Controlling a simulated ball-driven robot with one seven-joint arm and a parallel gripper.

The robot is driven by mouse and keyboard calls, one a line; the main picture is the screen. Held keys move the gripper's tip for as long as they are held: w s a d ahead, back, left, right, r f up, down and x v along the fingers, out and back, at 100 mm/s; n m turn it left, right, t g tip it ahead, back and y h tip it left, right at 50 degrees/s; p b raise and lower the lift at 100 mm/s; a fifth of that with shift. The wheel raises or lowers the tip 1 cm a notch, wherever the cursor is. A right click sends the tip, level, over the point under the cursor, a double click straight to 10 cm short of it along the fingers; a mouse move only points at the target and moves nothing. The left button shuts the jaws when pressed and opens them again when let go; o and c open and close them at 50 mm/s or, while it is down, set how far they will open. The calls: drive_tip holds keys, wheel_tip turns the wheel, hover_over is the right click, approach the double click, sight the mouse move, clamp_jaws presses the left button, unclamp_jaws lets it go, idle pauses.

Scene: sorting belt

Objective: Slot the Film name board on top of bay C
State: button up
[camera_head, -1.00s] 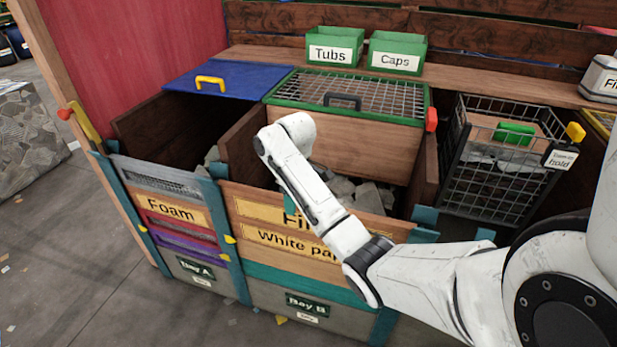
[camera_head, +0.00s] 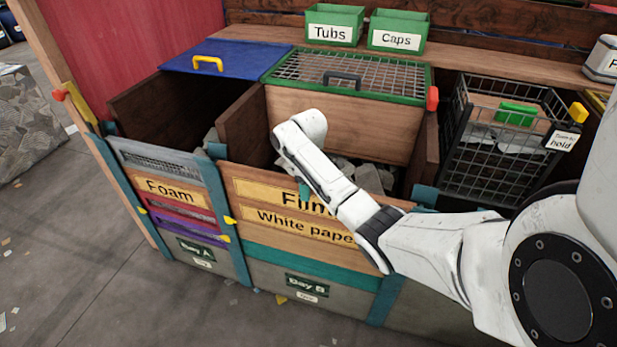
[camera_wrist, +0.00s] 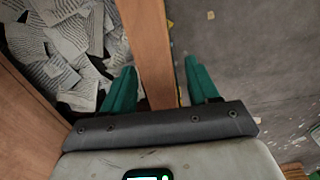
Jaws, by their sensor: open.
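The Film name board (camera_head: 255,190) is the top wooden board on the front of bay B, just above the White paper board (camera_head: 270,216). My arm hides part of its lettering. My gripper (camera_head: 304,190) is at the top edge of this board; its teal fingers are mostly hidden in the head view. In the wrist view my gripper (camera_wrist: 160,78) is open, with one finger on each side of the upright wooden board (camera_wrist: 148,45). I cannot tell whether they touch it. Bay C's front (camera_head: 425,305), right of bay B, is mostly hidden behind my arm.
Paper scraps (camera_wrist: 70,40) lie inside bay B. Bay A (camera_head: 205,250), with the Foam board (camera_head: 172,192), stands to the left. A wire basket (camera_head: 490,170) with a hold tag sits at the right. Tubs and Caps bins (camera_head: 397,32) stand on the back shelf. The floor in front is mostly open.

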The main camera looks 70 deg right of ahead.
drive_tip(key=shift+f, duration=0.4)
clamp_jaws()
idle(0.4)
idle(0.8)
drive_tip(key=c, duration=0.6)
unclamp_jaws()
clamp_jaws()
